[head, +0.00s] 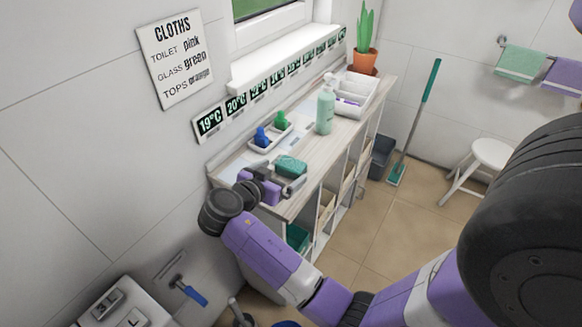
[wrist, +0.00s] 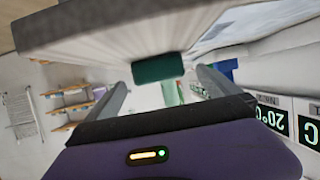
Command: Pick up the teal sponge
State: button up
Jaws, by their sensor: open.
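The teal sponge (head: 291,166) lies at the near end of the wooden cart top. In the wrist view the sponge (wrist: 158,68) shows as a dark teal block, between and beyond the two fingers. My gripper (head: 283,174) is low over the near end of the cart top, with its fingers spread towards the sponge. The gripper (wrist: 162,80) is open in the wrist view and nothing is held. Whether the fingers overlap the sponge's sides cannot be told.
A pale green pump bottle (head: 325,110), a white divided box (head: 372,94) and a potted cactus (head: 364,60) stand farther back. The wall with temperature signs borders the cart's left side.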

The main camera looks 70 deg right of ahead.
aim_at(291, 167)
jog(key=p+x, duration=0.1)
jog(key=x, duration=0.3)
jog(key=shift+s+d+p, duration=0.2)
jog(key=shift+p, duration=0.1)
jog(key=shift+d+f, duration=0.3)
jog(key=shift+d, duration=0.25)
jog(key=c, duration=1.4)
jog(key=shift+o, duration=0.2)
